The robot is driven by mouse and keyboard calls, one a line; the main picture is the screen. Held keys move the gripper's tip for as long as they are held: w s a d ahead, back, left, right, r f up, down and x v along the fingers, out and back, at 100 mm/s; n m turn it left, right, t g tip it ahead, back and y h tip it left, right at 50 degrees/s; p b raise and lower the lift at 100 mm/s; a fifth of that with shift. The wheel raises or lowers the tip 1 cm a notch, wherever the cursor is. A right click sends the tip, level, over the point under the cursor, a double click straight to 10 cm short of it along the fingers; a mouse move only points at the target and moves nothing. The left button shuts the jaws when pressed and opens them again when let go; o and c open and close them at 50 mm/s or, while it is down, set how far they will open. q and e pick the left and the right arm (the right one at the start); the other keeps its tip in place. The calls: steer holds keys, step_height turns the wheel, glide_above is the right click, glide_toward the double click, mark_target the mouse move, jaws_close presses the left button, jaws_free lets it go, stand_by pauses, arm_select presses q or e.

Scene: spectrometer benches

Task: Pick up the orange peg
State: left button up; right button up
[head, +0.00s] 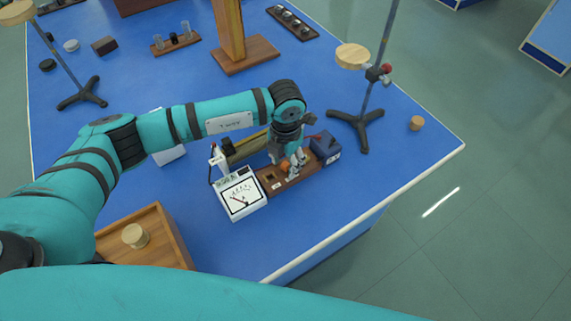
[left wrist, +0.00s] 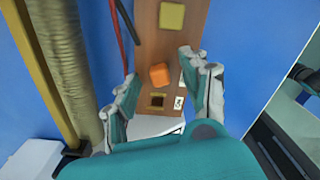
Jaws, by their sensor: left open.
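The orange peg (left wrist: 160,76) stands out from a brown wooden board (left wrist: 150,45), beside a dark square hole (left wrist: 156,100). In the head view the peg (head: 284,166) shows as a small orange patch, partly hidden by my left gripper (head: 294,166). My left gripper (left wrist: 159,68) is open, with one finger on each side of the peg. I see gaps between the peg and both fingers in the left wrist view. A yellow square piece (left wrist: 172,16) sits farther up the board. My right gripper is in neither view.
A white meter (head: 242,196) stands left of the board and a dark blue box (head: 326,149) right of it. A thick tan cylinder (left wrist: 77,75) lies alongside. A stand with a tripod foot (head: 358,118) is behind. A wooden tray (head: 172,235) is at front left.

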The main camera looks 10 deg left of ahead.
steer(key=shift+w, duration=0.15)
arm_select(q)
jaws_close()
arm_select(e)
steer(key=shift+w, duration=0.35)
arm_select(q)
steer(key=shift+r, duration=0.1)
